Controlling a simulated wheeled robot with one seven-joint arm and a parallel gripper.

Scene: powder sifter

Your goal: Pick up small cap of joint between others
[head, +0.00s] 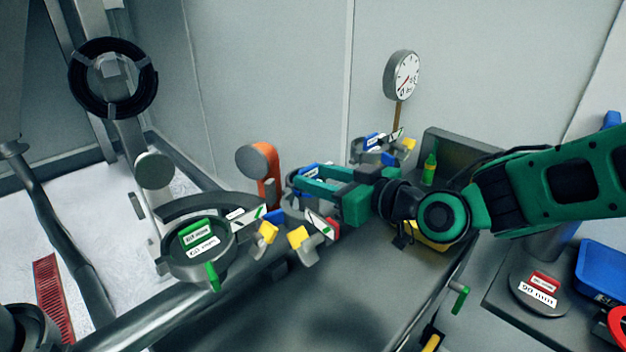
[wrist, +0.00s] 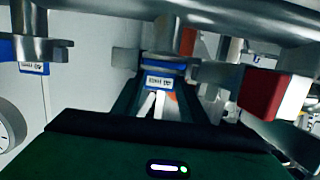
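My gripper (head: 308,182) is green and reaches left over the row of pipe joints in the head view. Its two fingers are spread apart. In the wrist view the dark green fingers (wrist: 160,105) stand on either side of a metal joint piece with a blue label (wrist: 160,82). I cannot tell whether they touch it. In the head view a bit of blue (head: 310,170) shows at the fingertips, mostly hidden by them. I cannot tell for certain which part is the small cap.
A large round cap (head: 200,247) with green handles stands at the left. Yellow-handled clamps (head: 302,238) are below the gripper. A blue-labelled joint (head: 374,142) and gauge (head: 402,75) are behind; an orange-stemmed disc (head: 258,162) is left. A horizontal pipe (wrist: 230,20) crosses the wrist view's top.

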